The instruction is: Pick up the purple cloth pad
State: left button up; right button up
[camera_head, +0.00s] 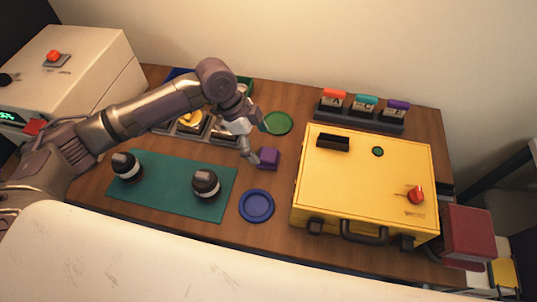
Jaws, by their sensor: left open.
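The purple cloth pad (269,158) is a small block-shaped piece on the wooden table, left of the yellow case and above the blue dish. My left gripper (257,145) reaches in from the upper left and is open. One dark fingertip is at the pad's left edge and another part of the gripper is above it. I cannot tell whether a finger touches the pad. The pad's left side is partly hidden by the gripper. My right gripper is not in view.
A yellow case (365,185) stands on the right. A blue dish (257,205) and a green disc (278,123) lie near the pad. A teal mat (160,197) bears two dark lens-like cylinders. A rack with coloured tabs (360,118) stands at the back.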

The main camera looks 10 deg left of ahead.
aim_at(268, 154)
pick_arm(q)
jog(key=x, duration=0.2)
jog(key=p+x, duration=0.1)
jog(key=x, duration=0.1)
jog(key=shift+d+f, duration=0.25)
jog(key=shift+d, duration=0.2)
jog(key=shift+f, duration=0.25)
jog(key=c, duration=1.1)
notch_tip(268, 154, up, 10)
jog(key=shift+r+b, duration=0.1)
jog(key=shift+b, duration=0.4)
jog(key=shift+c, duration=0.2)
jog(key=o, duration=0.5)
jog(key=c, duration=0.5)
jog(key=shift+o, duration=0.2)
